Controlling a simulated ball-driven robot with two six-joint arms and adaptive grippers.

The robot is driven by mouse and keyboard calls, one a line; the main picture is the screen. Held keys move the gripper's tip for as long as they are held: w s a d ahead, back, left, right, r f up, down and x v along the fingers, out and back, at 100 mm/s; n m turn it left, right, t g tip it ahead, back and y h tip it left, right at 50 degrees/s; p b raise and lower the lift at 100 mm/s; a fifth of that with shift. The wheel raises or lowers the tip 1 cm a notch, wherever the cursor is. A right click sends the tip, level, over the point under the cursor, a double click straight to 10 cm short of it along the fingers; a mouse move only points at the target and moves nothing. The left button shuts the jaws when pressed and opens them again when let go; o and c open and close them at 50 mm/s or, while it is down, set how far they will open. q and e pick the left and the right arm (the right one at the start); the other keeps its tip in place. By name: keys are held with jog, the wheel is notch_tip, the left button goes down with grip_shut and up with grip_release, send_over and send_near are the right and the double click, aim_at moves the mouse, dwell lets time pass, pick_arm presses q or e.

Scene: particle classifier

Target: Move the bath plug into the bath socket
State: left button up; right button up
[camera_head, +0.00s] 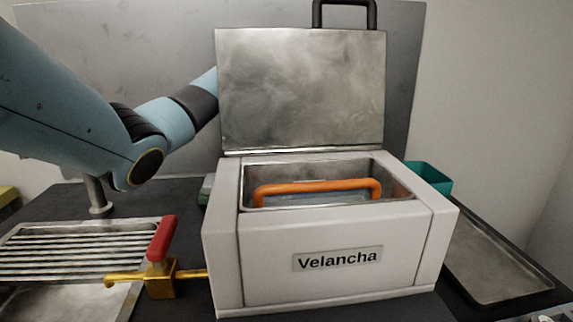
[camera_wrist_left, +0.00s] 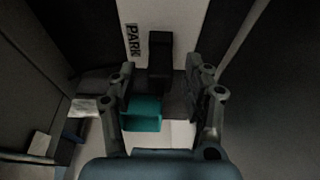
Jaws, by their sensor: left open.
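The bath (camera_head: 335,230) is a white box marked Velancha with its metal lid (camera_head: 300,90) raised. In the left wrist view, a black block (camera_wrist_left: 160,50) stands against a white panel (camera_wrist_left: 182,25) marked PARK; it looks like the bath plug, but its pins are not visible. My left gripper (camera_wrist_left: 160,66) is open, its two fingers on either side of the black block; I cannot tell whether they touch it. In the head view my left arm goes behind the lid, which hides the gripper. I cannot make out the bath socket. My right gripper is not in view.
An orange-handled rack (camera_head: 318,187) sits in the bath. A brass valve with a red handle (camera_head: 161,240) joins its left side near a slatted drain (camera_head: 70,250). A teal container (camera_head: 430,176) stands behind right, near a metal tray (camera_head: 495,255). The raised lid blocks the rear.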

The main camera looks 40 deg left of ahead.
pick_arm(q)
grip_shut()
dwell(0.3)
notch_tip(320, 180, up, 10)
jog(key=shift+r+p, duration=0.1)
jog(key=shift+p, duration=0.7)
jog(key=shift+w, duration=0.1)
jog(key=shift+w, duration=0.1)
